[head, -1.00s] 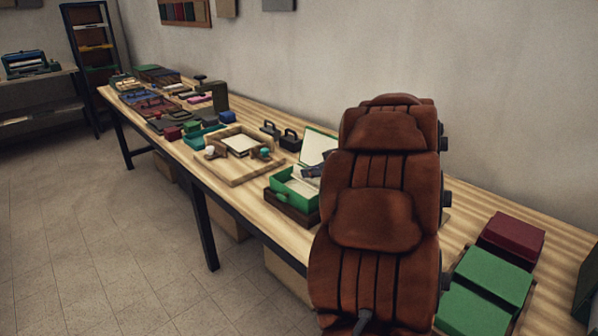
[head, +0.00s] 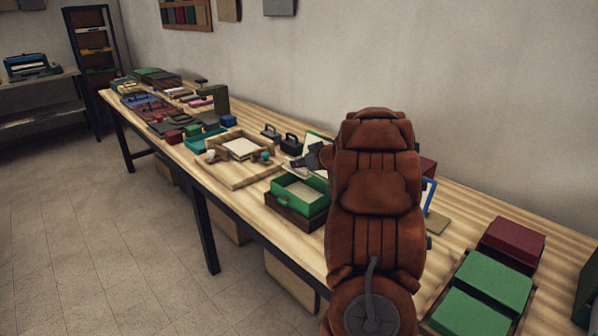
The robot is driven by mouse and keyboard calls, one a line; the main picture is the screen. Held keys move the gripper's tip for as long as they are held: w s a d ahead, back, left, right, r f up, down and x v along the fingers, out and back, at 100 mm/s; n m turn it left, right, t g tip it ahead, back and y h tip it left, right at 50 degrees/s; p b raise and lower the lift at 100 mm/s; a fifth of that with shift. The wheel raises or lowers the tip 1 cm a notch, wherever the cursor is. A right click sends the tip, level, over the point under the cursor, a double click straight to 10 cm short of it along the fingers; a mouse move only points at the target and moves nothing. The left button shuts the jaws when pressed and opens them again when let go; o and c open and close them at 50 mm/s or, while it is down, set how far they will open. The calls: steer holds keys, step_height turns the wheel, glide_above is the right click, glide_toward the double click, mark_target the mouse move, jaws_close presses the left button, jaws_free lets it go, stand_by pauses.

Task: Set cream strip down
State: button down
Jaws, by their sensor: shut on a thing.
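My gripper (head: 306,161) is dark and small in the head view. It reaches left from behind my brown arm, above the back edge of an open green box (head: 316,208). It is shut on the cream strip (head: 292,171), of which only a pale bit shows by the fingertips; its outline is hard to tell from the pale lid lining behind. The box has a pale inside and stands on a dark brown base. My arm hides part of the lid and the table behind it.
A wooden tray (head: 238,181) with a pale sheet and small knobs lies left of the box. Two dark handled weights (head: 291,143) stand behind. Green boxes (head: 497,278) and a maroon box (head: 513,239) are at right. Many coloured covers crowd the table's far end.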

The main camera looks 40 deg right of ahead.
mark_target(299, 171)
steer(key=shift+f, duration=1.35)
steer(key=shift+f, duration=0.1)
steer(key=c, duration=1.3)
jaws_free()
steer(key=shift+o, duration=0.2)
steer(key=v, duration=1.2)
